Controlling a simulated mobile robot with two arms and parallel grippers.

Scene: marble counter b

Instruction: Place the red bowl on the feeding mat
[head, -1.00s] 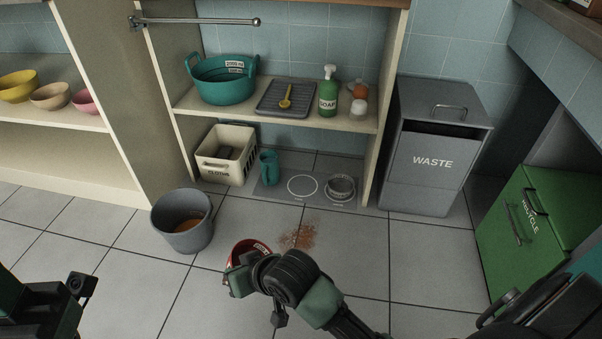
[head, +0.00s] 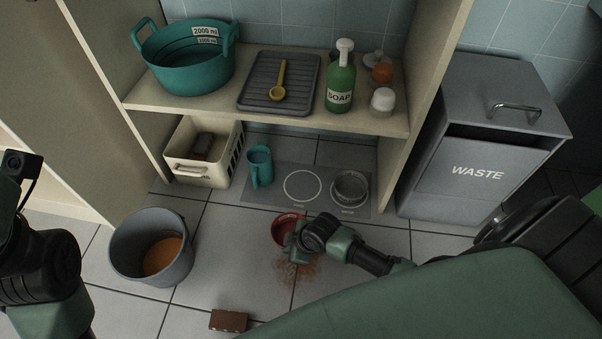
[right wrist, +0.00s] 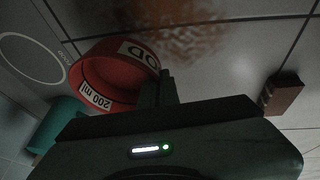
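The red bowl (head: 284,229) is just in front of the grey feeding mat (head: 325,203), between its near edge and the spill. My right gripper (head: 297,241) is shut on the bowl's rim; its fingers also show at the rim in the right wrist view (right wrist: 160,88). There the bowl (right wrist: 105,75) has a "200 ml" label. Its height above the floor is hard to tell. The mat has an empty white circle on its left part, and a grey metal bowl (head: 350,186) stands on its right part. My left arm is at the left edge; its fingertips are out of view.
A teal jug (head: 260,167) stands at the mat's left end, beside a cream crate (head: 196,165). A shelf (head: 390,122) overhangs the mat. A grey bucket (head: 150,255), a brown block (head: 228,320) and a brown spill (head: 300,272) are on the floor. A waste bin (head: 475,165) stands right.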

